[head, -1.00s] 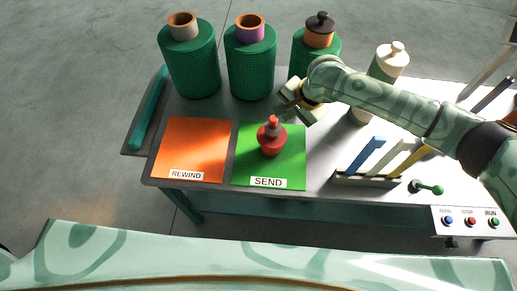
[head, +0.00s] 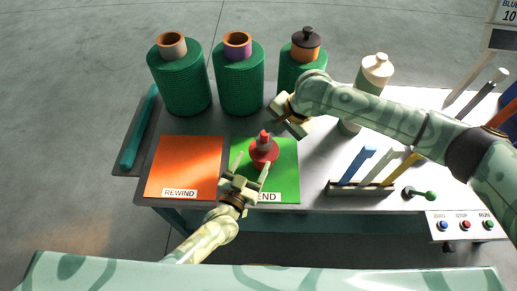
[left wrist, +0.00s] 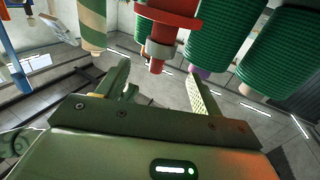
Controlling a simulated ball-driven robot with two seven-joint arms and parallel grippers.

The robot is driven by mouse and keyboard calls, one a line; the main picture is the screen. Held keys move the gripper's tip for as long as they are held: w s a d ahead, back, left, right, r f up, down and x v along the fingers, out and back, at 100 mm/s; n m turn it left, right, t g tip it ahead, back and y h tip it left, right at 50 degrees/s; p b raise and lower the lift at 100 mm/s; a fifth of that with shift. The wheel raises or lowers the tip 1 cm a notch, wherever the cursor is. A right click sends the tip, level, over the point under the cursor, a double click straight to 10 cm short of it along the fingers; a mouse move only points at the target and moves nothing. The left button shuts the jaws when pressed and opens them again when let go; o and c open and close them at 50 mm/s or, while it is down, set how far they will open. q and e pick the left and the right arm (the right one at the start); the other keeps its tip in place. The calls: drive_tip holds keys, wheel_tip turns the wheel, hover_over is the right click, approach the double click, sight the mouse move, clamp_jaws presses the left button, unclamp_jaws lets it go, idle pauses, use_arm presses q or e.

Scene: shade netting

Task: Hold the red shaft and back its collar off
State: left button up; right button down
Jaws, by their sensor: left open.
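The red shaft (head: 264,155) stands upright on the green SEND mat (head: 286,184), with a wide red flange. A grey collar (head: 264,143) sits around it near its top, below the red tip. In the left wrist view the shaft (left wrist: 165,20) and its collar (left wrist: 160,51) appear upside down, ahead of the fingers. My left gripper (head: 252,167) is open and empty, on the near side of the shaft, its fingers (left wrist: 160,88) pointing at it. My right gripper (head: 285,115) hangs behind and right of the shaft, apart from it; its fingers are unclear.
An orange REWIND mat (head: 184,168) lies to the left. Green net rolls (head: 180,82) stand along the back, and a pale bottle-shaped item (head: 376,70) behind my right arm.

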sight(261, 147)
use_arm(q)
drive_tip(key=x, duration=0.9)
drive_tip(key=shift+d, duration=0.1)
drive_tip(key=shift+c, duration=0.3)
clamp_jaws()
drive_tip(key=shift+f, duration=0.1)
drive_tip(key=shift+o, duration=0.3)
unclamp_jaws()
